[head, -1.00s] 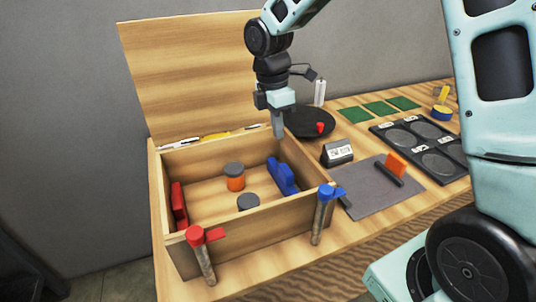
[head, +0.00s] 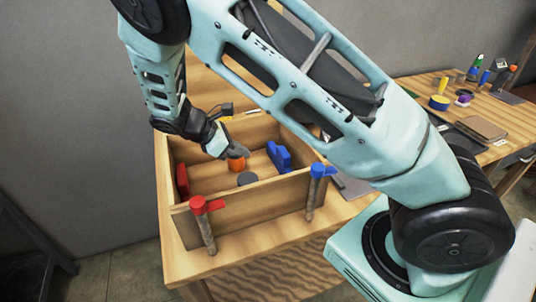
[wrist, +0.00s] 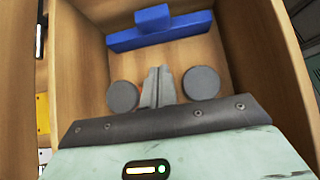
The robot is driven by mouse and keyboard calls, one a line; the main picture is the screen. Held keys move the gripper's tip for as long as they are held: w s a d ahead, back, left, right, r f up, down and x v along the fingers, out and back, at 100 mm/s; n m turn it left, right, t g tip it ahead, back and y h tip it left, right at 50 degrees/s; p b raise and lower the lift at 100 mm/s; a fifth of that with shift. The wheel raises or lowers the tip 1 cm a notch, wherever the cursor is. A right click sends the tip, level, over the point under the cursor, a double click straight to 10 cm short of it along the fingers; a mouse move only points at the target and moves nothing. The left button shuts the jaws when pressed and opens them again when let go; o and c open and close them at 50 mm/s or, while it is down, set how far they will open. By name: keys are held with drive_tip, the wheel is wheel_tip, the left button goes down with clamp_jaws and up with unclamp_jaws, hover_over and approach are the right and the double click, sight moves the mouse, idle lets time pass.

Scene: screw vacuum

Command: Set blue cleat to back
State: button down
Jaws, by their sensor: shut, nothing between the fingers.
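A blue block with a raised middle (head: 279,156) stands against the right inner wall of the wooden box (head: 255,200). It also shows across the top of the wrist view (wrist: 160,32). A blue lever on a round post (head: 319,170) stands at the box's front right corner; I cannot tell which of these two blue things is the cleat. My gripper (head: 238,152) is shut and empty at the box, beside the orange cylinder (head: 236,165). In the wrist view its fingers (wrist: 158,86) point toward the blue block, between two grey discs, apart from the block.
A red lever on a post (head: 198,205) is at the front left corner, and a red block (head: 183,181) is on the left inner wall. A grey-topped cylinder (head: 247,179) stands in the box. My arm hides much of the table to the right.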

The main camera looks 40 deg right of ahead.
sight(283, 152)
drive_tip(key=x, duration=0.5)
drive_tip(key=shift+s+d+f+p, duration=0.15)
drive_tip(key=shift+d+p, duration=0.15)
drive_tip(key=shift+p, duration=0.1)
drive_tip(key=d, duration=0.2)
drive_tip(key=s+d+p, duration=0.1)
drive_tip(key=shift+d+f, duration=0.15)
drive_tip(key=shift+f, duration=0.1)
drive_tip(key=shift+s+d+f, duration=0.1)
drive_tip(key=shift+d, duration=0.45)
drive_tip(key=shift+s+d+p, duration=0.2)
drive_tip(key=shift+s+d, duration=0.05)
drive_tip(key=shift+d, duration=0.65)
drive_tip(key=shift+s+d+p, duration=0.2)
drive_tip(key=shift+s+d, duration=0.1)
drive_tip(key=shift+d, duration=0.7)
